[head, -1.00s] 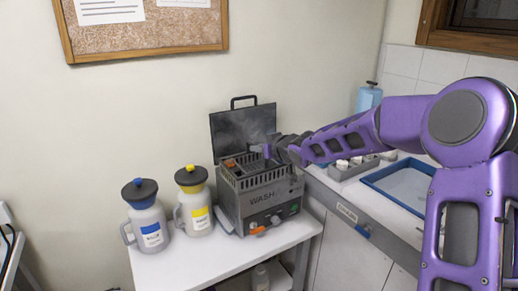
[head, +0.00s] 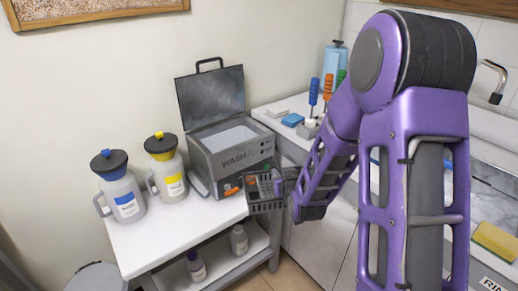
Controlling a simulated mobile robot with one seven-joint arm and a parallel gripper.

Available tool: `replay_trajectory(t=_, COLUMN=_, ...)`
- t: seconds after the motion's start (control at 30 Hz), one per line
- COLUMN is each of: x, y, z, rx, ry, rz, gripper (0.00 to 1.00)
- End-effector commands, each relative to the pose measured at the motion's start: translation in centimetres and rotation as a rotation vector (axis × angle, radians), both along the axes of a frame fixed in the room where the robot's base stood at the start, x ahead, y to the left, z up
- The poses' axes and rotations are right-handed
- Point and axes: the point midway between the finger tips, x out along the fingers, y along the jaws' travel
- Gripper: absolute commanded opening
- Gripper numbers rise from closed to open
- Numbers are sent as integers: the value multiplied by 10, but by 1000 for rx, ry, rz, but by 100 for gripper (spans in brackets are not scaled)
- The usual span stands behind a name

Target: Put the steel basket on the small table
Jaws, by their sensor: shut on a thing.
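The steel basket (head: 266,207) is a dark wire basket in front of the WASH unit, at the right edge of the small table. My gripper (head: 281,187) is shut on the basket at its right side; my arm partly hides the fingers. Small parts, one of them orange, seem to lie in the basket. The small white table (head: 165,246) has a bare front part left of the basket. I cannot tell whether the basket touches the tabletop.
The grey WASH unit (head: 236,157) stands on the table's back right with its lid (head: 211,97) up and a pale bath inside. A blue-capped jug (head: 123,196) and a yellow-capped jug (head: 168,178) stand to its left. Bottles (head: 239,240) sit on the lower shelf. A counter borders the right.

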Motion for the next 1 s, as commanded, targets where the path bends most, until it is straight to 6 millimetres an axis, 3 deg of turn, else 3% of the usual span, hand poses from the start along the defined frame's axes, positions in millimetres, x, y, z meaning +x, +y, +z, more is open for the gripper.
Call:
replay_trajectory(t=0.2, x=-23, y=-27, z=-27, rx=0, ry=2, rz=-85, gripper=0)
replay_trajectory(t=0.4, x=-36, y=-43, z=-42, rx=0, ry=0, rz=-135, gripper=0)
replay_trajectory(t=1.0, x=-36, y=-43, z=-43, rx=3, ry=1, rz=-137, gripper=0)
